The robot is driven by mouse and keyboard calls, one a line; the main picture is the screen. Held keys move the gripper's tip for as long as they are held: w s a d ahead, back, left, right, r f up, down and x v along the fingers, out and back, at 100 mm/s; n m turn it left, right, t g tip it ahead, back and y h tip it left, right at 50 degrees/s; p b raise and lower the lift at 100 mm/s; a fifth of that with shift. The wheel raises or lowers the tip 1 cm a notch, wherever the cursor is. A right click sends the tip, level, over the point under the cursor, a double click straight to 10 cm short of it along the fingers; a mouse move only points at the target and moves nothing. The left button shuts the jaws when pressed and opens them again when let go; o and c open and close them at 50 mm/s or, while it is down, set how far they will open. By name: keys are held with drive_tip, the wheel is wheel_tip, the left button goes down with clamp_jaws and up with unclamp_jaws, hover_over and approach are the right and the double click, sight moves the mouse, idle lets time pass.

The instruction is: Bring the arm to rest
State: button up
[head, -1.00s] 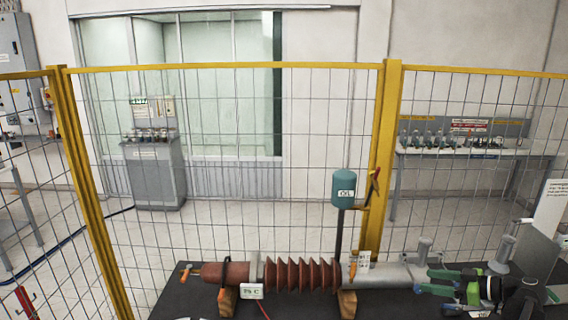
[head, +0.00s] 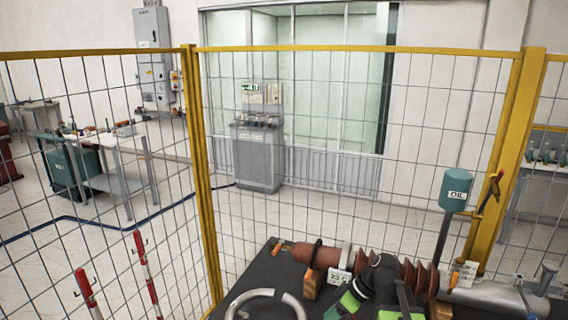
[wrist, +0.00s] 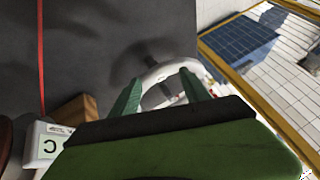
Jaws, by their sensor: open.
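My arm shows at the bottom of the head view as black and green parts in front of the brown ribbed bushing (head: 325,256). It hides part of the bushing. In the wrist view my gripper (wrist: 160,90) has its two green fingers apart, with nothing held between them. A pale grey ring (wrist: 158,72) lies beyond the fingertips, and I cannot tell how far below them it is. A ring (head: 265,294) also shows at the bottom of the head view, on the dark table (head: 262,271).
A yellow-framed mesh fence (head: 350,49) stands behind the table. A teal oil container (head: 455,190) is on a post at right. A white tag (wrist: 43,147) and wooden block (wrist: 76,112) are at lower left in the wrist view. Red-white posts (head: 147,265) stand left.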

drive_tip(key=s+a+f+m+h, duration=0.2)
drive_tip(key=s+a+f+h, duration=0.1)
drive_tip(key=a+f, duration=0.1)
drive_tip(key=d+f+m+h, duration=0.1)
drive_tip(key=d+m+h, duration=0.3)
drive_tip(key=d+m, duration=0.3)
drive_tip(key=shift+s+f+m, duration=0.15)
drive_tip(key=shift+s+m, duration=0.15)
drive_tip(key=shift+m, duration=0.8)
drive_tip(key=shift+d, duration=0.1)
